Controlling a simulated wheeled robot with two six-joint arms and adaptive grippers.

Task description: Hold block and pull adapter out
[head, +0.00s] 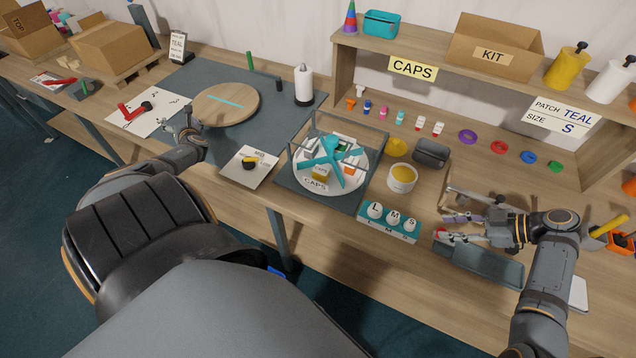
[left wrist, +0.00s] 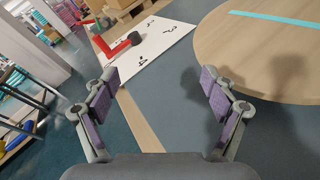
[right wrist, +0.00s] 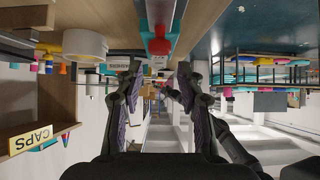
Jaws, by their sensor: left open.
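A red angled piece with a black round end (head: 134,110) lies on a white marked sheet at the left; it also shows at the top of the left wrist view (left wrist: 122,44). I cannot tell for certain which thing is the block or the adapter. My left gripper (head: 187,122) is open and empty, beside the round wooden board and apart from the red piece; its spread fingers show in its wrist view (left wrist: 160,78). My right gripper (head: 455,228) is open above the grey tray. A red thing (right wrist: 158,46) shows beyond its fingers, partly hidden.
The round wooden board (head: 226,104) lies on the dark mat, right of the sheet. The grey tray (head: 490,267) and a teal L-M-S holder (head: 387,227) are near the right gripper. Cardboard boxes stand far left.

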